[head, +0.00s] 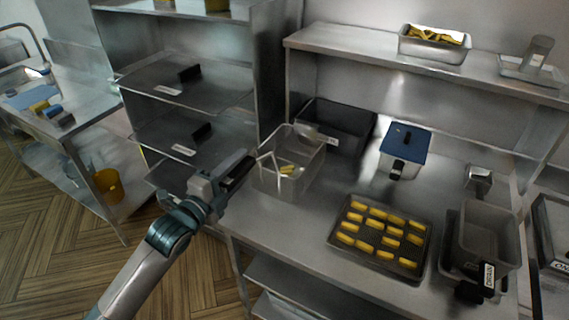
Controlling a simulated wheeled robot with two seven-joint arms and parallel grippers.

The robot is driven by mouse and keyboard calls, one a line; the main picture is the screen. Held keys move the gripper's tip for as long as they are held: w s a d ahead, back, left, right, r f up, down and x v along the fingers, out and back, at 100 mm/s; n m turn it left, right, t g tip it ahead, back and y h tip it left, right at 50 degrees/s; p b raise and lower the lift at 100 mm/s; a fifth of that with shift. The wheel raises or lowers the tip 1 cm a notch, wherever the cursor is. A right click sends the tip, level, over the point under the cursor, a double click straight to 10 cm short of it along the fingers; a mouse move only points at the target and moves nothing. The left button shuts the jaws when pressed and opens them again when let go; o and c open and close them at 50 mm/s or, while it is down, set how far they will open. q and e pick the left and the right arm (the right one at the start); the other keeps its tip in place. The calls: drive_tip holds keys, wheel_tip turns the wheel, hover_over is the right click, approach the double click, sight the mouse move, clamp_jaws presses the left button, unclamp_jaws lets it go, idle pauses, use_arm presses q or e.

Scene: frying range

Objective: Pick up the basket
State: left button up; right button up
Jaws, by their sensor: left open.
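A grey basket-like container (311,165) stands on the steel counter, with a few yellow pieces and a pale bent bar at its left side. A second grey basket (487,232) with a dark handle and a white label stands at the counter's right. I cannot tell which one the task names. My left gripper (243,170) is open and empty, just left of the first container and apart from it as far as I can see. My right gripper is not in view.
A tray (333,243) of yellow pieces lies on the counter (285,225). A black bin (345,128) and a blue-lidded container (405,140) stand behind. A shelf rack (215,90) rises close behind my left gripper. An upper shelf (370,58) overhangs the back.

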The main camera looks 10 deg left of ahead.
use_arm(q)
clamp_jaws()
drive_tip(key=shift+r, duration=0.2)
